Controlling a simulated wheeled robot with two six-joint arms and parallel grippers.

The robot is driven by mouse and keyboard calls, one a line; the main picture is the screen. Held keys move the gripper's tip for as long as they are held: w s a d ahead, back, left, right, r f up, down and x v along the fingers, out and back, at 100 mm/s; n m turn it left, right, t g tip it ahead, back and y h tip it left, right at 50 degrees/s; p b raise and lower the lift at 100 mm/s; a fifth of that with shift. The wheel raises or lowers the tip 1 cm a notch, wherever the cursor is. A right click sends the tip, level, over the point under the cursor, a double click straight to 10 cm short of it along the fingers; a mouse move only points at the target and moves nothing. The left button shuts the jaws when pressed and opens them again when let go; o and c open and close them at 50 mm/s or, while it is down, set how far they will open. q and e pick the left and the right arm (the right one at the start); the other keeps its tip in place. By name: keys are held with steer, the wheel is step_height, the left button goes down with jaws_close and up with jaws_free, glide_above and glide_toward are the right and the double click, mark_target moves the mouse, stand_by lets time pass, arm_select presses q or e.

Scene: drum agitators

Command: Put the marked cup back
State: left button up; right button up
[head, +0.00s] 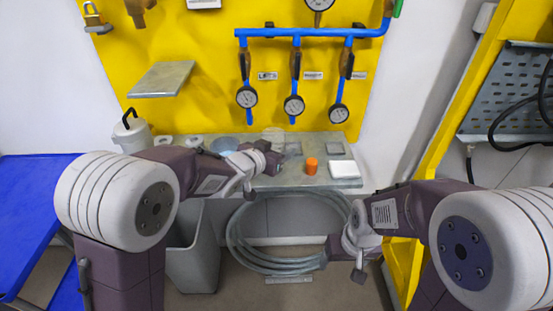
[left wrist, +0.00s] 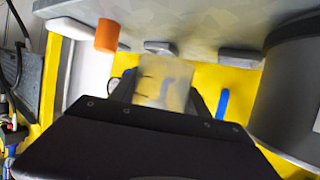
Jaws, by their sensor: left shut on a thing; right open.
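The marked cup, a clear see-through cup (left wrist: 163,82) with dark lines on its side, is between the fingers of my left gripper (left wrist: 160,95) in the left wrist view. My left gripper (head: 277,150) is shut on it. In the head view the cup (head: 273,135) shows faintly over the back of the grey shelf (head: 262,181), behind the wrist. I cannot tell whether its base touches the shelf. My right gripper (head: 325,256) is open and empty, low in front of the hose coil.
An orange cylinder (head: 311,166) and a white block (head: 344,169) stand on the shelf's right part. A bluish clear dish (head: 224,146) is at its left. A white pail (head: 132,134) stands further left. Gauges on blue pipes (head: 293,105) hang behind. A hose coil (head: 255,258) lies below.

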arm_select(q)
steer(key=shift+w+a+f, duration=0.25)
step_height(320, 180, down, 4)
steer(key=shift+s+r+b, duration=0.1)
steer(key=shift+b, duration=0.85)
steer(key=shift+f, duration=0.2)
steer(key=shift+r, duration=0.1)
steer(key=o, duration=1.5)
